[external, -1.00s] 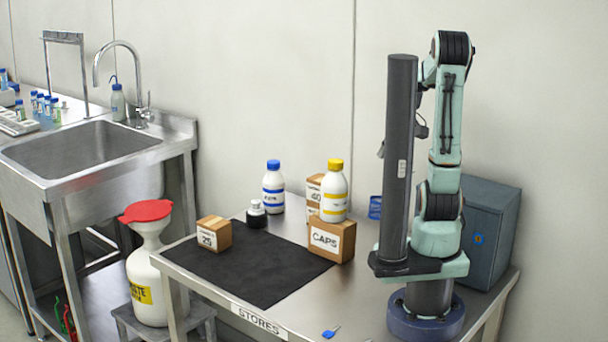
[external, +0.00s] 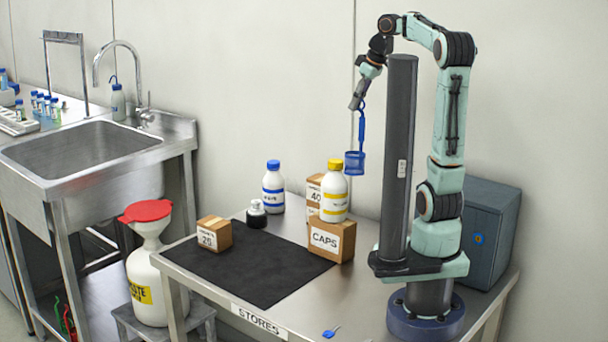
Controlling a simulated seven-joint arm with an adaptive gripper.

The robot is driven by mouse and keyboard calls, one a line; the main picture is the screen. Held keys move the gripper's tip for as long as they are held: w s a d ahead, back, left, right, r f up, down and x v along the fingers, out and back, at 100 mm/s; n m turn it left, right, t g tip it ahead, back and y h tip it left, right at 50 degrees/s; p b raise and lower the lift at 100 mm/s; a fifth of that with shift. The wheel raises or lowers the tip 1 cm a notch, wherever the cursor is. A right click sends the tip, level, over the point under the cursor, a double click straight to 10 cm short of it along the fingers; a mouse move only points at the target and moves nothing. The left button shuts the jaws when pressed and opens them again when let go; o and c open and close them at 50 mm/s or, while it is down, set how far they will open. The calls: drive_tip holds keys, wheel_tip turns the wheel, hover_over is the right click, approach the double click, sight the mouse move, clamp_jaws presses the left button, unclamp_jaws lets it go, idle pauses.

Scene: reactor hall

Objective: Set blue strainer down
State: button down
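The blue strainer (external: 355,162) hangs in the air by its long upright handle, with its basket at the bottom. It is above the back of the table, just right of the yellow-capped bottle. My gripper (external: 357,104) points down and is shut on the top of the strainer's handle. The fingertips are small in this view. The steel table (external: 296,306) carries a black mat (external: 265,270) on its left part.
A yellow-capped bottle (external: 334,195) stands on the CAPS box (external: 331,240), with another box (external: 314,190) behind. The mat's middle is clear.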

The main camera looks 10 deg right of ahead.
drive_tip(key=s+a+n+g, duration=0.1)
drive_tip(key=s+a+n, duration=0.3)
drive_tip(key=a, duration=0.5)
drive_tip(key=s+a+n+g, duration=0.1)
drive_tip(key=s+a+n, duration=0.35)
drive_tip(key=a, duration=0.55)
wheel_tip(320, 180, down, 11)
drive_tip(key=w+a+f, duration=0.7)
drive_tip(key=a+f, duration=0.5)
drive_tip(key=f, duration=0.1)
drive_tip(key=shift+w+y, duration=0.15)
drive_tip(key=shift+y, duration=0.15)
drive_tip(key=shift+f+m, duration=0.2)
drive_tip(key=shift+m, duration=0.05)
drive_tip(key=c, duration=1.2)
unclamp_jaws()
drive_tip(key=shift+c, duration=0.2)
